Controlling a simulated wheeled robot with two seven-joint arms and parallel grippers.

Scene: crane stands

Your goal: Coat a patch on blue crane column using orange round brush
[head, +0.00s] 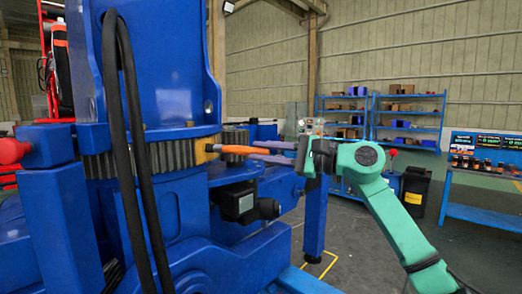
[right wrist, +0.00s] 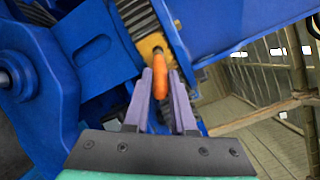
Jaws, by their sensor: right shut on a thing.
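The blue crane column (head: 165,60) rises at the left of the head view, with a toothed grey ring (head: 165,157) around its foot. My right gripper (head: 268,152) comes in from the right and is shut on the orange round brush (head: 236,149). The brush points left, its far end close to the ring. A yellow-orange piece (head: 204,152) shows there; I cannot tell whether it belongs to the brush or whether they touch. In the right wrist view the orange brush (right wrist: 160,68) stands between the fingertips, before the yellow piece (right wrist: 151,45). My left gripper is not in view.
Black hoses (head: 130,120) hang down the column's front. A dark boxy unit (head: 240,203) sits below my right gripper. A blue post (head: 315,215) stands to its right. Shelves (head: 408,120), a black bin (head: 415,190) and a blue bench (head: 485,212) stand farther back, with open floor before them.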

